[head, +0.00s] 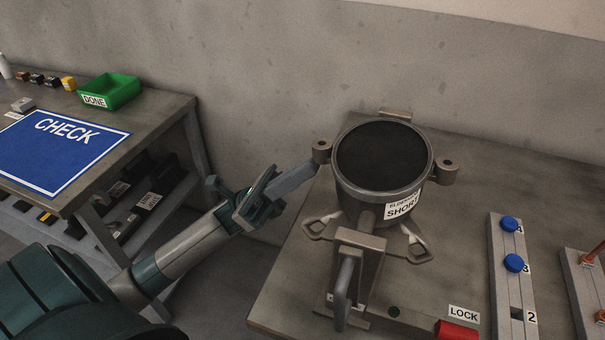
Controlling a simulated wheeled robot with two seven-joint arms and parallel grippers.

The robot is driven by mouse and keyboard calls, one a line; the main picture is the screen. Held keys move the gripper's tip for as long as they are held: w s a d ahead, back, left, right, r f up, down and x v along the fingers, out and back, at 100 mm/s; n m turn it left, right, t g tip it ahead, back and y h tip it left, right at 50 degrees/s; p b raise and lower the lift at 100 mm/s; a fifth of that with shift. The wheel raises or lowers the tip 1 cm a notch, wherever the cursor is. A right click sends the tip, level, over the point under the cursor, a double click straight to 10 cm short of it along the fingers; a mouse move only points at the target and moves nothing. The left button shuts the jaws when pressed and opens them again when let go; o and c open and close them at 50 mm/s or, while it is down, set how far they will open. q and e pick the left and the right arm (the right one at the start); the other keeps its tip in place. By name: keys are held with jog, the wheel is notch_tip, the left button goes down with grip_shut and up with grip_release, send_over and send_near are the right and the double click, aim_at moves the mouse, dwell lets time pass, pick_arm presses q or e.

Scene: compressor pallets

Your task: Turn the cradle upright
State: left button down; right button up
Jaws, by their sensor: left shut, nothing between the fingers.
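The cradle is a dark grey cup (350,195) with a round black opening and a label reading "SHORT". It has a lug on each side and sits on a stand (361,240) on the right table. The opening faces up and towards me. My left gripper (267,192) is shut and empty, left of the cup. A flat blue-grey bar (293,181) lies between the gripper and the cup's left lug; I cannot tell whether it touches the lug. My right gripper is not in view.
A grey handle (345,290) stands in front of the stand. A red block (456,330) lies by the LOCK label (463,313). A rail (503,265) with blue knobs is at right. The left bench carries a CHECK mat (62,170) and a green DONE bin (122,92).

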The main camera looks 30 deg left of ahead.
pick_arm(q)
jog(key=shift+a+r+y, duration=0.1)
jog(key=shift+r+y, duration=0.4)
jog(key=shift+r, duration=0.1)
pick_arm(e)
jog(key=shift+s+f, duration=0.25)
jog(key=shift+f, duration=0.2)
